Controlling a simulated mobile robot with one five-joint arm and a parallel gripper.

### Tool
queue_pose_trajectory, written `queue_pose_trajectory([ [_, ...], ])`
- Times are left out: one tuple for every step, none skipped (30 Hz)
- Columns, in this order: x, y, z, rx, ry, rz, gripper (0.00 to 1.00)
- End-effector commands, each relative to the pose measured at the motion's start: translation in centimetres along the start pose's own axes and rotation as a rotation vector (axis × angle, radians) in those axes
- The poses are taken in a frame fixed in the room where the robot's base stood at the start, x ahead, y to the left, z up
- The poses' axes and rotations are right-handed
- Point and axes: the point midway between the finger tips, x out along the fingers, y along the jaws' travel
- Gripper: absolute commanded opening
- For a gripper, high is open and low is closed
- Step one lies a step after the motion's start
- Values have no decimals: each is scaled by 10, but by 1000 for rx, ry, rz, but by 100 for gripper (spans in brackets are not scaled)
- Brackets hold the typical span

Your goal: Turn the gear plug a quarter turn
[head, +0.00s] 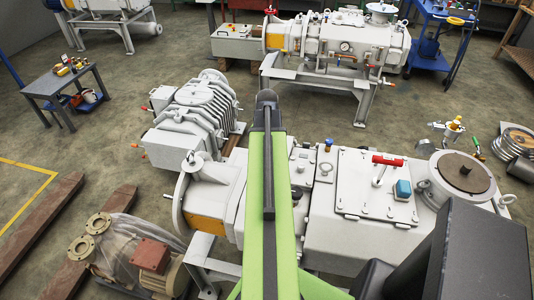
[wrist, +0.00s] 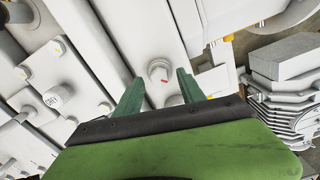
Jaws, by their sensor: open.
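In the wrist view, a pale round plug (wrist: 159,70) with a red mark on its face sits on a white machine housing. I take it to be the gear plug. My gripper (wrist: 159,76) is open, with its two green fingers apart, one on each side of the plug in the picture. I see no contact between the fingers and the plug, and cannot judge the depth between them. In the head view, my green arm reaches over the near pump, and the gripper and plug cannot be made out.
In the wrist view, a white cap with dark lettering (wrist: 58,95) and several bolts stand left of the plug. In the head view, the near pump carries a red handle (head: 387,160) and a blue cap (head: 403,188). A ribbed grey unit (head: 200,105) stands behind it.

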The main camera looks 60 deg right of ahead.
Motion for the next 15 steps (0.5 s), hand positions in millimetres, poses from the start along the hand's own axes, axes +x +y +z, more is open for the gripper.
queue_pose_trajectory([
  [4, 0, 0, 0, 0, 0, 47],
  [4, 0, 0, 0, 0, 0, 47],
  [3, 0, 0, 0, 0, 0, 47],
  [3, 0, 0, 0, 0, 0, 47],
  [2, 0, 0, 0, 0, 0, 47],
  [2, 0, 0, 0, 0, 0, 47],
  [2, 0, 0, 0, 0, 0, 47],
  [2, 0, 0, 0, 0, 0, 47],
  [2, 0, 0, 0, 0, 0, 42],
  [2, 0, 0, 0, 0, 0, 38],
  [2, 0, 0, 0, 0, 0, 34],
  [2, 0, 0, 0, 0, 0, 28],
  [2, 0, 0, 0, 0, 0, 24],
  [2, 0, 0, 0, 0, 0, 21],
  [2, 0, 0, 0, 0, 0, 15],
])
